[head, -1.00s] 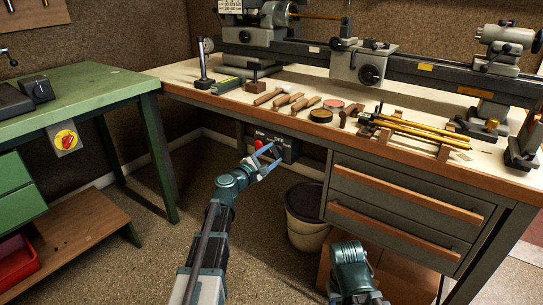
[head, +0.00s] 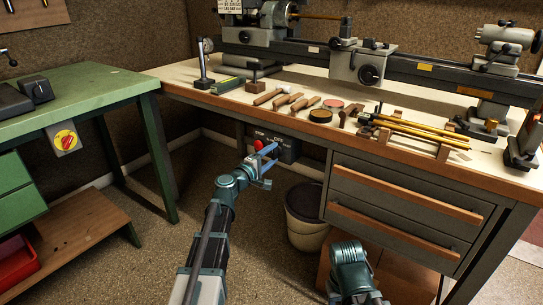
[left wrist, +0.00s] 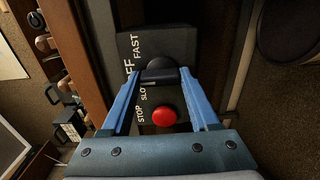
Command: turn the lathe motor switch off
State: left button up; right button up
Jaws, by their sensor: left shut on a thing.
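The lathe motor switch box (head: 288,149) is a dark box under the front edge of the bench, left of the drawers. In the left wrist view the box (left wrist: 176,47) carries white lettering, with STOP, SLOW and FAST readable, lying sideways. My left gripper (head: 270,158) reaches it from the front. Its blue fingers are shut on the black knob (left wrist: 160,75), one finger on each side. Which label the knob points to cannot be told. A red button (left wrist: 164,115) lies between the fingers, nearer the palm. My right gripper is out of view; only part of its arm shows.
The bench top (head: 225,101) above carries tools and the lathe. A green bench (head: 85,95) with a red-and-yellow switch (head: 65,139) stands left. The floor between the benches is clear.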

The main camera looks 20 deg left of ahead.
pick_arm(q)
jog(key=shift+s, duration=0.1)
dwell(0.4)
jog(key=o, duration=1.4)
jog(key=shift+c, duration=0.2)
jog(key=v, duration=1.3)
jog(key=shift+s, duration=0.35)
jog(key=shift+a, duration=0.1)
